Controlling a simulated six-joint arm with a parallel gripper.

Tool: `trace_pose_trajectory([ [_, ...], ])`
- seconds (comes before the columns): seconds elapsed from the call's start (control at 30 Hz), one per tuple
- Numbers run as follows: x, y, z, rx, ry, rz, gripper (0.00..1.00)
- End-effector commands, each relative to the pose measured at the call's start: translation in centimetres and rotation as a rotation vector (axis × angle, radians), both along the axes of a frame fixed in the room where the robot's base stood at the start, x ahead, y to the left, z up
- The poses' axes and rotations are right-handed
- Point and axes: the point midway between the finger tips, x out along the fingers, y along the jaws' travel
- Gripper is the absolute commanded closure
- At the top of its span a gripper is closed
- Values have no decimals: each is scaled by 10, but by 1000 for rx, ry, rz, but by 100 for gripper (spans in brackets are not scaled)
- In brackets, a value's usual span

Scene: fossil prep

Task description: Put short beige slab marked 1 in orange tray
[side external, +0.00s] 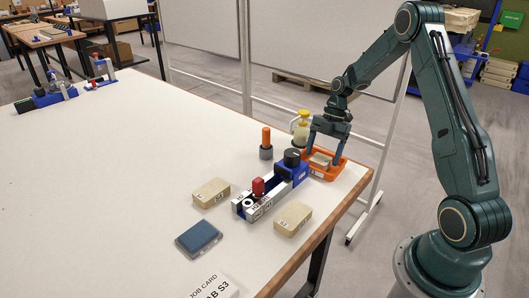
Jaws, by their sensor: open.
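The orange tray (333,173) sits near the table's right edge, beside the blue end of a clamp-like fixture. A small beige-grey slab (319,159) lies in the tray; its mark cannot be read from here. My gripper (324,156) is low over the tray, fingers pointing down and open, one on each side of that slab. Whether the fingers touch it is too small to tell. Two other beige slabs lie on the table, one left of the fixture (211,192) and one in front of it (293,218); both carry small dark marks, too small to read surely.
The fixture (270,196) has a white rail, a red knob and a black knob. An orange-topped cylinder (266,143) and a yellow-capped bottle (301,128) stand behind it. A blue-grey pad (199,237) and a job card (213,288) lie in front.

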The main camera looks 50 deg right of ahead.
Motion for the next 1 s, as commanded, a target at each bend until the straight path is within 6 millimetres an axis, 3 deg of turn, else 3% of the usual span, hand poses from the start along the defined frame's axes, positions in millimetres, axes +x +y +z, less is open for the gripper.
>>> trace_pose_trajectory([
  [0.53, 2, -33, 78, -3, -3, -1, 26],
  [0.77, 3, -40, 96, -1, -1, 0, 26],
  [1.0, 3, -42, 102, -2, 0, -1, 26],
])
